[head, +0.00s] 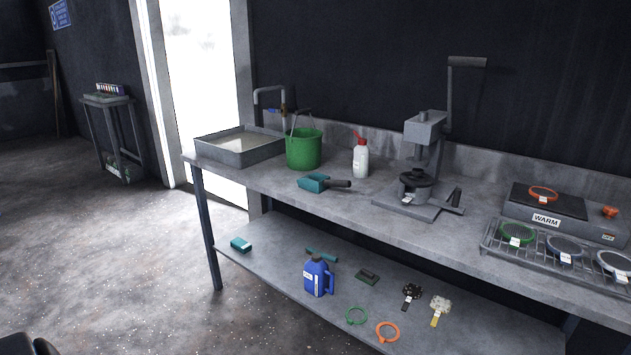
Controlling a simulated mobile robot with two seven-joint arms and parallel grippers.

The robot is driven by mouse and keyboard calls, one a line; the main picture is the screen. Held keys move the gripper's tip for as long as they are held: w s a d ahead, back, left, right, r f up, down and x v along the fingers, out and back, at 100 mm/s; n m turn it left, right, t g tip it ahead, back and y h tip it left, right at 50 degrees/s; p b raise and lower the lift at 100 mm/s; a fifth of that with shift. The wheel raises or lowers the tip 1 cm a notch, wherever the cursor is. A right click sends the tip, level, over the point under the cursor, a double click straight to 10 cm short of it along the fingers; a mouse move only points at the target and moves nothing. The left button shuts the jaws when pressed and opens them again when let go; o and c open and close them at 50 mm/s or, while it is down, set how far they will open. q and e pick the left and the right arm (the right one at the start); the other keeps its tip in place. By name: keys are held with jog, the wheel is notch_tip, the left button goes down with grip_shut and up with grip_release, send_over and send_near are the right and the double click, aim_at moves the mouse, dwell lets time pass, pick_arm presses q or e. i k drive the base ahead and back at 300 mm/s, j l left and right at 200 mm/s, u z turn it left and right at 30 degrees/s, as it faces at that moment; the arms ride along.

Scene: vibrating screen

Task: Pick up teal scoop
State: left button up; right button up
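The teal scoop (314,183) lies on the grey bench top, near its front edge and left of the middle. Its dark handle points right. It sits in front of the green bucket and the white bottle, touching neither. Neither of my grippers can be made out in the head view. Only a dark rounded part, too cut off to identify, shows in the bottom left corner.
A green bucket (304,148), a white bottle with a red top (361,159) and a grey basin (240,147) stand behind the scoop. A lever press (425,135) is to its right. The lower shelf holds a blue jug (317,277).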

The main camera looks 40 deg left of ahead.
aim_at(317, 183)
jog(key=i+j, duration=0.85)
jog(key=i+j+u, duration=0.05)
